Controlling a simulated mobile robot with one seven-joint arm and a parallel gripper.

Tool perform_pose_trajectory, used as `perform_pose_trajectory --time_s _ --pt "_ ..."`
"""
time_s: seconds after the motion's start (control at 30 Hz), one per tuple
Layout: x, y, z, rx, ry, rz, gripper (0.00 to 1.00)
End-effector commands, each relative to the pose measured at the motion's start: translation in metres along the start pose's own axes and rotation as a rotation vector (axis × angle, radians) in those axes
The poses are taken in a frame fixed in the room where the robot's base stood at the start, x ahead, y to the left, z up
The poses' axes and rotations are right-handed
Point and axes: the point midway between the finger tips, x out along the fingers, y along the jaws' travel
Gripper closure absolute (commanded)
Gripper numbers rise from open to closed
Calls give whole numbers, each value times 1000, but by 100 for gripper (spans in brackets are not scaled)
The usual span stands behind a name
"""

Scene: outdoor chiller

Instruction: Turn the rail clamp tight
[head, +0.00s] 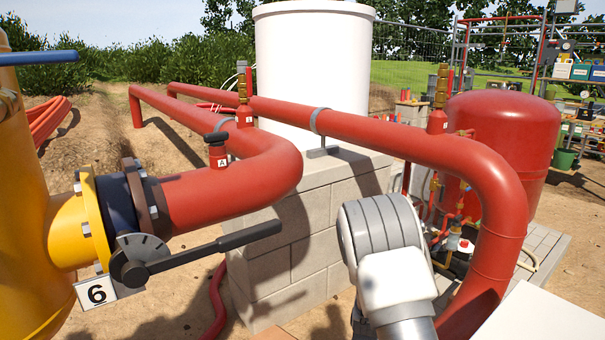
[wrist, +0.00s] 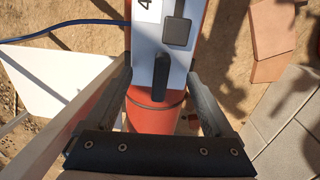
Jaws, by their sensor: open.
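My gripper (wrist: 159,78) shows in the wrist view, its two dark fingers spread apart with nothing clamped between them. A small dark upright lever or knob (wrist: 162,75) lies between the fingertips, in front of a white panel (wrist: 150,40) marked "4". I cannot tell for sure whether it is the rail clamp's handle. A dark grey square block (wrist: 178,32) sits on the same panel just above it. A red cylindrical body (wrist: 155,115) lies below the panel, between the fingers. In the head view my grey arm hides the gripper and this spot.
In the head view a thick red pipe (head: 400,142) crosses above a block plinth (head: 300,235) and bends down right of my arm. A black valve lever (head: 215,246) sticks out at left. A blue cable (wrist: 60,27) and paving slabs (wrist: 285,130) show in the wrist view.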

Motion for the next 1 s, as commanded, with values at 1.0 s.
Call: perform_pose_trajectory --time_s 1.0 --pt "-70 0 0 -1 0 0 13"
